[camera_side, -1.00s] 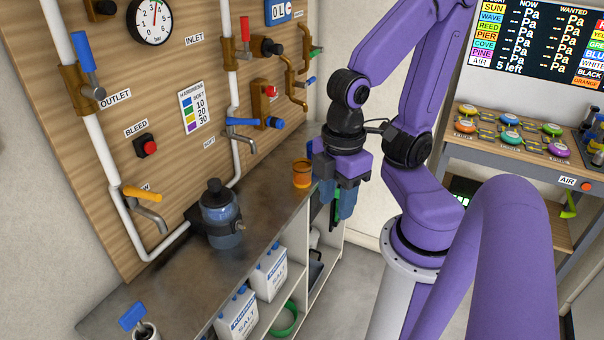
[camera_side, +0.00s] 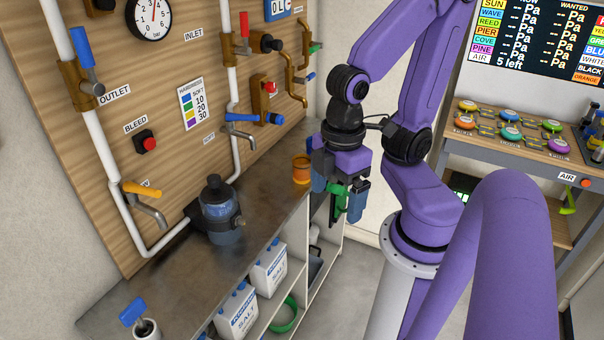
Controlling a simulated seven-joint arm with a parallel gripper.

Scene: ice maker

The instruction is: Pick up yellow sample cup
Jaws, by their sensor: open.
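The yellow sample cup (camera_side: 301,169), an orange-yellow cup with a darker band, stands upright near the far right end of the grey bench top (camera_side: 262,196). My gripper (camera_side: 338,203) points downward just right of the cup, beyond the bench's right edge. It is open, and I see nothing held in it. It is close to the cup in the picture, but I cannot tell the true gap. Green and blue parts show around the fingers.
A blue tap (camera_side: 241,118) and a yellow-handled tap (camera_side: 143,190) stick out from the wooden panel (camera_side: 160,75). Salt containers (camera_side: 268,268) sit on the shelf below. The bench between bottle and cup is clear.

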